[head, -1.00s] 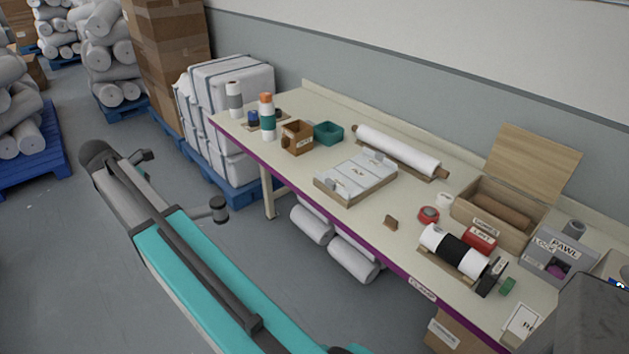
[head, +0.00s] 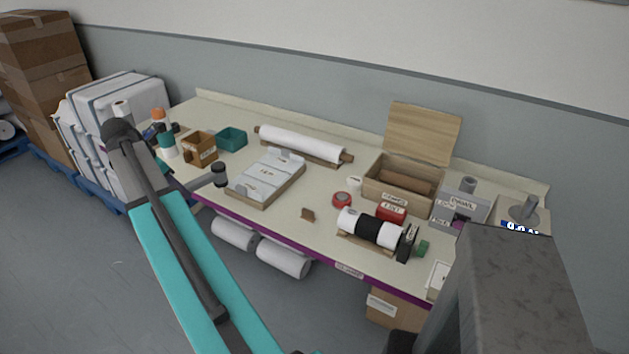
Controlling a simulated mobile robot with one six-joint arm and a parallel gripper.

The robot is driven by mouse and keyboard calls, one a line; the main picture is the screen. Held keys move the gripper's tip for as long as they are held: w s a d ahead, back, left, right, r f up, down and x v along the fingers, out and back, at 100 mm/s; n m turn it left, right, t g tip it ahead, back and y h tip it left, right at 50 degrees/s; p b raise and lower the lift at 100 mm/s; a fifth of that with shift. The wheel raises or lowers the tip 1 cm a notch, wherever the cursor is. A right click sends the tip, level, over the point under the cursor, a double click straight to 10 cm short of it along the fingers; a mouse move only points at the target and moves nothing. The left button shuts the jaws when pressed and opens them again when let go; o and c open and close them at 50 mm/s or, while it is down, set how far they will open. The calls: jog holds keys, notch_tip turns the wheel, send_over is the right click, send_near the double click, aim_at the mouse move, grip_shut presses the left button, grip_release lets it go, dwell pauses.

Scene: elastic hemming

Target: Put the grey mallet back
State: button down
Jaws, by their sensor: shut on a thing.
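The grey mallet (head: 219,174) shows in the head view as a dark cylindrical head with a pale band, its grey handle (head: 202,182) running left behind my arm. It appears in front of the left part of the workbench (head: 330,207), just left of the white-and-tan tray (head: 239,199). I cannot tell its height over the bench edge. My gripper's fingers are hidden behind my arm; the handle comes out from there, held clear of the floor.
The bench carries a brown box (head: 200,150), a teal bin (head: 231,139), a white roll (head: 300,143), an open wooden box (head: 402,181), a red tape roll (head: 342,200), a black-and-white roll (head: 371,229) and a grey bin (head: 460,207). Bare bench shows around the small brown block (head: 308,214).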

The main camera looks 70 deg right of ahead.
jog(key=s+d, duration=1)
jog(key=s, duration=0.4)
jog(key=s+d+n, duration=0.1)
jog(key=s+d, duration=1)
jog(key=s, duration=0.3)
jog(key=shift+r+b, duration=0.45)
jog(key=shift+f+p, duration=0.55)
jog(key=shift+f, duration=2)
jog(key=shift+f+p, duration=0.95)
jog(key=shift+f, duration=1.35)
jog(key=shift+a, duration=0.1)
jog(key=c, duration=1.5)
grip_release()
